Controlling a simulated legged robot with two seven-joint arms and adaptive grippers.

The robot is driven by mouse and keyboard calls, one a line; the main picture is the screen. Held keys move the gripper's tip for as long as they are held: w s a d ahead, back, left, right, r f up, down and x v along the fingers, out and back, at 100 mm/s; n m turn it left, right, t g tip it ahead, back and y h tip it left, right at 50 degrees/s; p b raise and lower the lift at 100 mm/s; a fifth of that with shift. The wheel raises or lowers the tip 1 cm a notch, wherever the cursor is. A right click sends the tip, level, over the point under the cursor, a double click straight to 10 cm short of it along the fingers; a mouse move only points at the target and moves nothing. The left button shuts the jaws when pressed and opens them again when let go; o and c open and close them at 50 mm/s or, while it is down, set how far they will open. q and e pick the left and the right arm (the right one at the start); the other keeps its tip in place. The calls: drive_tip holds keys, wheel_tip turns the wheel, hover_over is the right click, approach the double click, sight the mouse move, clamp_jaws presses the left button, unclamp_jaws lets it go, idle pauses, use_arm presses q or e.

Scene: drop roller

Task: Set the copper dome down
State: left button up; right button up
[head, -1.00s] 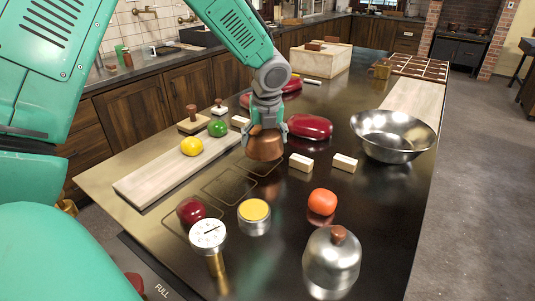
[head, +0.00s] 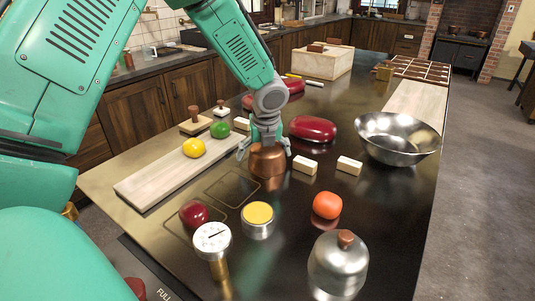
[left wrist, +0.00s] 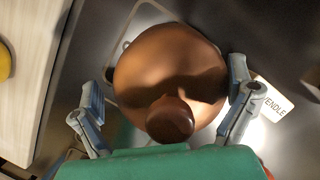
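The copper dome (head: 268,162) sits upright on the dark countertop (head: 300,225), over part of a thin outlined square. In the left wrist view the dome (left wrist: 165,65) fills the middle, with its dark brown knob (left wrist: 171,120) nearest the camera. My left gripper (head: 264,149) is directly above the dome with its fingers spread. In the left wrist view the fingers of the left gripper (left wrist: 163,82) stand apart on both sides of the dome, and the knob is free between them. My right gripper is not in view.
A second outlined square (head: 231,188) is bare. Two pale blocks (head: 304,165) (head: 349,166) and a red oval lidded dish (head: 312,128) are close on the right. A pale board (head: 150,188) lies left. A steel bowl (head: 398,138) and a silver dome (head: 338,264) stand farther off.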

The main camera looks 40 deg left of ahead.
sight(265, 150)
use_arm(q)
drive_tip(key=shift+a, duration=0.35)
drive_tip(key=v, duration=0.4)
drive_tip(key=p+v, duration=0.1)
drive_tip(key=v, duration=0.2)
drive_tip(key=d+v, duration=0.1)
drive_tip(key=v, duration=0.3)
drive_tip(key=shift+w+d+r, duration=0.1)
drive_tip(key=shift+d+r, duration=0.05)
drive_tip(key=shift+r, duration=0.3)
drive_tip(key=shift+a+r+p, duration=0.15)
drive_tip(key=shift+a+p, duration=0.15)
drive_tip(key=shift+a, duration=0.2)
drive_tip(key=shift+d+r, duration=0.15)
drive_tip(key=shift+d, duration=0.35)
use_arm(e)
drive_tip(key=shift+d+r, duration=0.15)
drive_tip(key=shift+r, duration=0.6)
